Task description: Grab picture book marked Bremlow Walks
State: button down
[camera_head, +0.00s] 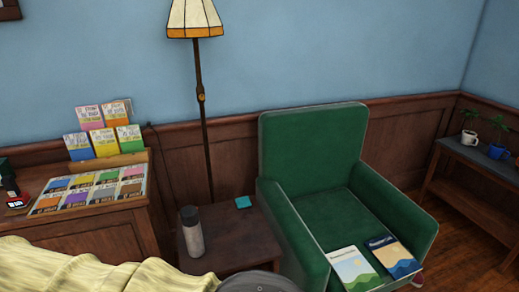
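Two picture books lie on the seat of the green armchair (309,150), near its front. The left one (352,268) has a pale cover with green and yellow bands. The right one (393,256) has a dark blue cover with lighter hills at its lower part. Both have printed titles, too small to read surely, so I cannot tell which is marked Bremlow Walks. My gripper is not visible. A dark grey rounded shape at the bottom edge may be part of my arm.
A floor lamp (195,18) stands behind. Colourful booklets (104,141) fill a wooden display at left. Pale yellow cloth (75,272) covers the lower left.

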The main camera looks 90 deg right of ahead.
aim_at(356, 274)
jog(key=z, duration=3.75)
